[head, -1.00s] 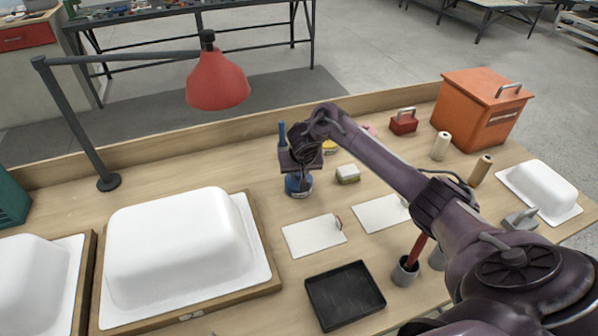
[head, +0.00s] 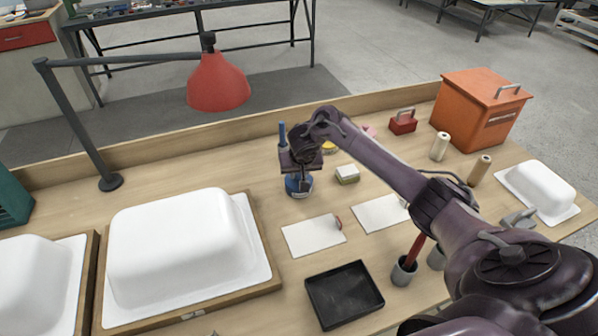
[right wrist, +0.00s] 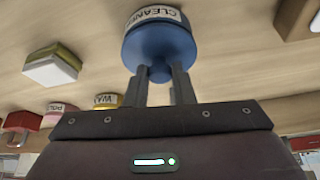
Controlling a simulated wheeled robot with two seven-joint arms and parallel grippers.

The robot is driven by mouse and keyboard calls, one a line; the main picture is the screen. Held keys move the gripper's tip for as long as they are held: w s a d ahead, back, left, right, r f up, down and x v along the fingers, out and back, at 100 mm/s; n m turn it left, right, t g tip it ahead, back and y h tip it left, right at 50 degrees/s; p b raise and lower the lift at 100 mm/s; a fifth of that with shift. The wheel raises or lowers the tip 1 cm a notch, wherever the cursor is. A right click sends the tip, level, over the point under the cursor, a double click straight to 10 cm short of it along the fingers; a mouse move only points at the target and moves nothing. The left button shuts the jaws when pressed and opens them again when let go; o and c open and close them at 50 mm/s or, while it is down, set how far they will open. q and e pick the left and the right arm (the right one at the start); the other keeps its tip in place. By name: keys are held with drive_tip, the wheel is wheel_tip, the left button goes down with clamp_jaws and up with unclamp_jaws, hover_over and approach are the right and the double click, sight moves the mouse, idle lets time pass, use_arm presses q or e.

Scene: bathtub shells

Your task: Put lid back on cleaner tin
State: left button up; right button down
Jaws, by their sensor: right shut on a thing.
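The cleaner tin (head: 299,187), blue with a white label, stands on the workbench under my right gripper (head: 300,171). The right wrist view shows its label (right wrist: 160,12) behind the round blue lid (right wrist: 160,45). My right gripper (right wrist: 160,80) is shut on the knob of the lid. The lid lines up with the tin and looks on it or very close to it; I cannot tell whether it is fully seated. The gripper's body hides the lid in the head view. My left gripper is not in view.
A sponge block (head: 347,174) is right of the tin, with pink and yellow tins (right wrist: 107,100) behind. A blue-handled item (head: 282,135) stands close behind. White sheets (head: 313,235) and a black tray (head: 344,294) lie in front. A red lamp (head: 218,82) overhangs at left.

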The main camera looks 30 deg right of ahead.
drive_tip(key=shift+f+p, duration=0.15)
drive_tip(key=shift+p, duration=0.75)
idle(0.8)
idle(0.4)
drive_tip(key=c, duration=0.7)
unclamp_jaws()
drive_tip(key=shift+o, duration=0.2)
drive_tip(key=shift+r+p, duration=3.5)
drive_tip(key=shift+p, duration=0.95)
clamp_jaws()
